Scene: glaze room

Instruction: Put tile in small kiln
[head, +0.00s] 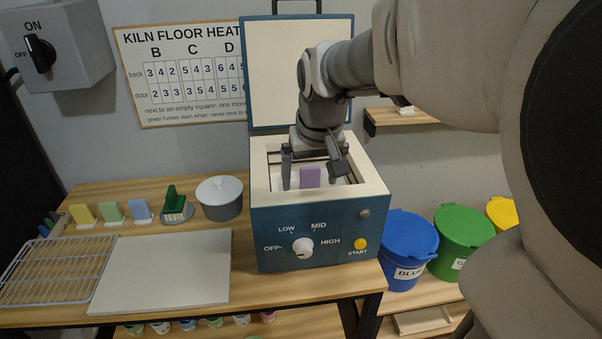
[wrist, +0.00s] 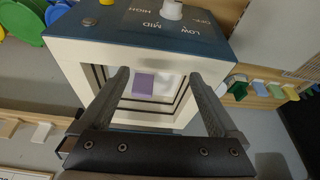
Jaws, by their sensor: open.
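The small kiln (head: 318,236) is a blue box with a cream rim, standing on the wooden bench with its lid (head: 298,70) raised. A purple tile (head: 311,177) stands inside the kiln's opening; it also shows in the wrist view (wrist: 144,84) against the pale interior. My gripper (head: 313,182) is open over the kiln mouth, with one finger on each side of the purple tile and a gap to each. In the wrist view the fingers (wrist: 170,88) are spread wide and hold nothing. Whether the tile rests on the kiln floor is hard to tell.
A wire rack (head: 60,268) and a bare white board (head: 165,270) lie in front. Buckets (head: 408,250) stand right.

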